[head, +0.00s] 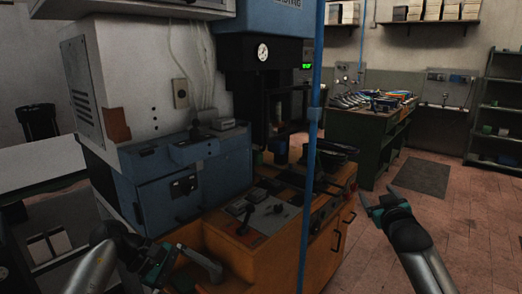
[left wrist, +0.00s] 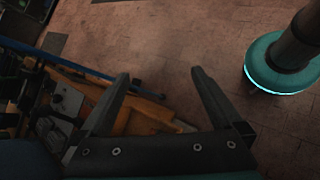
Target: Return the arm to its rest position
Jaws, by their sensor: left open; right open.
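My right gripper (head: 377,192) is open and empty in the head view. It is held over the tiled floor, to the right of the orange press cabinet (head: 275,265). My left arm comes in at the lower left, with its dark and teal wrist in front of the cabinet's near end. In the left wrist view my left gripper (left wrist: 160,78) is open, with its two dark fingers apart and nothing between them.
The heel press (head: 205,185) fills the left and middle. A blue vertical pole (head: 312,130) stands in front of it, between my arms. A green workbench (head: 372,125) with shoes and a dark shelf (head: 497,115) stand at the back. Floor at right is clear, except for a mat (head: 420,176).

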